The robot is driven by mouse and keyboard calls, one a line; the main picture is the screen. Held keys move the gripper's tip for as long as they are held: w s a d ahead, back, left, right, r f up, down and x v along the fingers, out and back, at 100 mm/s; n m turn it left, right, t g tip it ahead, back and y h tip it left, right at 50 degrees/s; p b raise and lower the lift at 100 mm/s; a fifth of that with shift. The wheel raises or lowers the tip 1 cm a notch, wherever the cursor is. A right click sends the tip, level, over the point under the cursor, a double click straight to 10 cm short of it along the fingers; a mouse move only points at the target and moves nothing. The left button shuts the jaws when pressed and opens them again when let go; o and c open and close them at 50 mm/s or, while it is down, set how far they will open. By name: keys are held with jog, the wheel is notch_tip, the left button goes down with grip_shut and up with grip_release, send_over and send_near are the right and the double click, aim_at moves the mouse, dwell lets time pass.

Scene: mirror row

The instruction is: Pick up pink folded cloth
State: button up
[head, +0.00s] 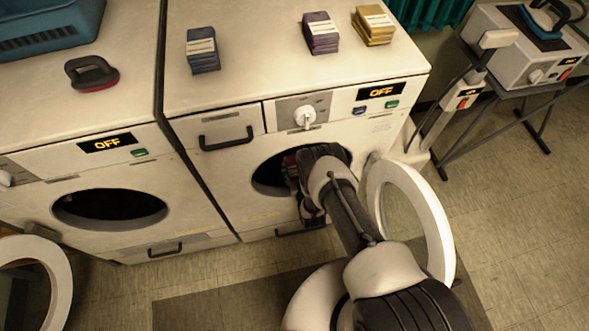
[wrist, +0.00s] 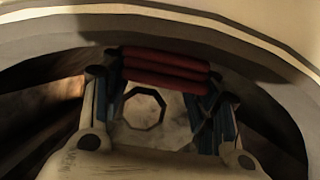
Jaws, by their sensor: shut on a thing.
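My gripper (head: 303,172) reaches into the round door opening of the right washing machine (head: 228,170). In the wrist view its two fingers (wrist: 166,84) are shut on a folded cloth (wrist: 165,67), a stack of dark pinkish-red layers between the fingertips. The cloth is at the upper part of the opening in that view, under the rim. In the head view only a small reddish edge of it (head: 290,163) shows beside the gripper. The rest is hidden by the gripper and the dark drum.
The right machine's round door (head: 440,225) stands open to the right of my arm. The left machine (head: 60,160) has a dark open drum. Blue (head: 202,52), purple (head: 321,34) and yellow (head: 373,25) stacks and a brush (head: 91,73) lie on top.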

jog(key=c, duration=0.4)
